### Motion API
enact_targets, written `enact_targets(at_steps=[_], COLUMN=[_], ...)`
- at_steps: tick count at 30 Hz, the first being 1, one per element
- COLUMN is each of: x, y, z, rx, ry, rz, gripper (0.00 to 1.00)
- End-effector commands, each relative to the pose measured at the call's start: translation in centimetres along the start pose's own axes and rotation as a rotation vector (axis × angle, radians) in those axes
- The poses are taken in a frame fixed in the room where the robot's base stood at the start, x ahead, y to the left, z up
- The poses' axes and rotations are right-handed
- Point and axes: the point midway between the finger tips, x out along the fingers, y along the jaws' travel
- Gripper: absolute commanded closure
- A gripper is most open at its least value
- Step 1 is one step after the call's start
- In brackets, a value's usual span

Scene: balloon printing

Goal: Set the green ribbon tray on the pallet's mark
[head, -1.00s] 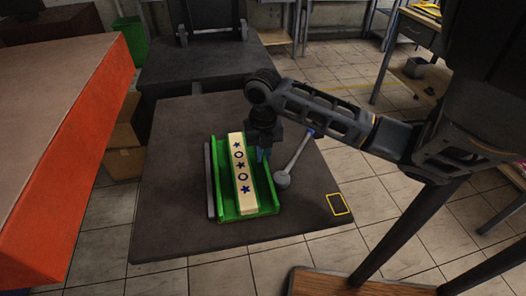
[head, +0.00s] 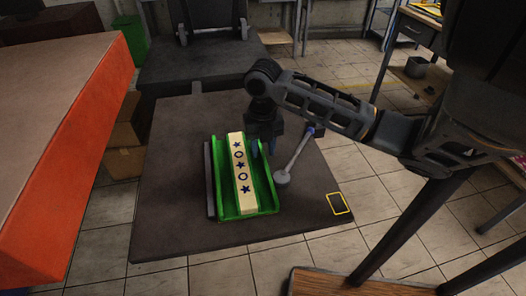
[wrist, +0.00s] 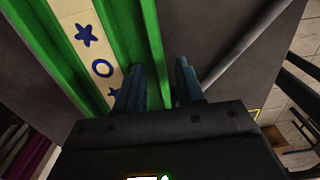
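The green ribbon tray (head: 264,190) lies on the dark slab, which seems to be the pallet (head: 300,220). A cream ribbon strip (head: 240,170) with blue stars and rings lies in its channel. A small yellow-outlined mark (head: 340,203) is at the slab's right front corner. My gripper (head: 263,149) points down at the tray's right side wall. In the wrist view, its two fingers (wrist: 158,85) are apart, one on each side of the green wall (wrist: 152,45), with a gap visible on the right. Whether the fingers touch the wall is unclear.
A grey bar (head: 210,180) lies along the tray's left side. A grey rod with a round end (head: 282,178) lies close to its right. An orange-sided table (head: 75,180) stands at the left. The slab's front and right are mostly clear.

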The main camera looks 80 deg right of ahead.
Motion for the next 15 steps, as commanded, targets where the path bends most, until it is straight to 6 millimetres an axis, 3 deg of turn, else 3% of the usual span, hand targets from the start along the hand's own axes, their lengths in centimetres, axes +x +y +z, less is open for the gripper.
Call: enact_targets(at_steps=[9,15], x=[-6.6,-9.3], y=[0.0,0.0], z=[0.0,0.0], rx=[-0.004,-0.002], ry=[-0.004,-0.002], rz=[0.0,0.001], gripper=[0.62,0.62])
